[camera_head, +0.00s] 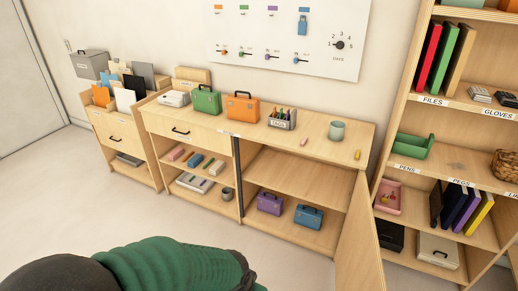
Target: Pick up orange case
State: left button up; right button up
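The orange case (241,107) stands upright on top of the wooden cabinet, with a dark handle on its upper side. A green case (207,100) stands just left of it, and a label holder with pens (282,118) stands to its right. A dark and green rounded shape at the bottom left, probably part of my own arm, is well short of the cabinet. Neither of my grippers shows in this view.
A cabinet door (358,230) stands open at the right. Purple (270,203) and blue (309,217) cases sit on the lower shelf. A tall shelf (409,90) stands at the right; floor in front is clear.

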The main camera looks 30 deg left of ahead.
aim_at(240, 108)
jog(key=j+z, duration=0.1)
jog(key=j, duration=1.05)
jog(key=i+j+z, duration=0.1)
jog(key=j, duration=1.1)
jog(key=j+z, duration=0.1)
jog(key=j, duration=1.05)
jog(key=k+j, duration=0.1)
jog(key=j, duration=1.1)
jog(key=j+z, duration=0.15)
jog(key=j, duration=1)
jog(key=k, duration=0.05)
